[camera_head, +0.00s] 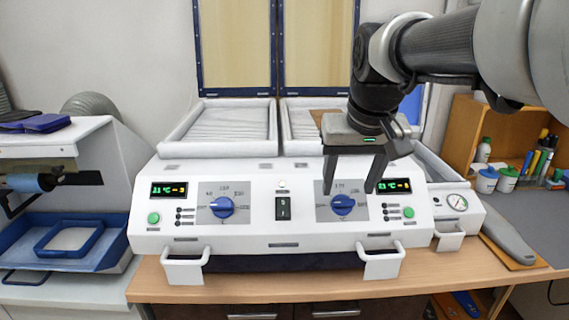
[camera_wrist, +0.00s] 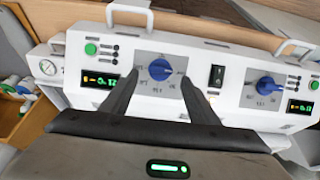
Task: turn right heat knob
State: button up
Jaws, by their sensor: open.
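The right heat knob (camera_head: 342,204) is a blue dial on a grey scale plate on the white machine's front panel. It also shows in the wrist view (camera_wrist: 160,70), where the picture is turned around. My gripper (camera_head: 348,192) is open, with its dark fingers pointing down in front of the panel, one to each side of the knob. In the wrist view the fingertips (camera_wrist: 160,82) lie left and right of the knob. I see no contact with it. The right display (camera_head: 395,186) is lit green beside a green button (camera_head: 408,212).
The left heat knob (camera_head: 222,207) is a similar blue dial. A black rocker switch (camera_head: 282,208) sits between the knobs. White handles (camera_head: 381,262) stick out below the panel. A pressure gauge (camera_head: 457,203) stands at the right. The wooden table edge (camera_head: 270,290) runs in front.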

aim_at(344, 199)
jog(key=shift+x, duration=2)
jog(key=c, duration=1)
jog(key=shift+c, duration=0.2)
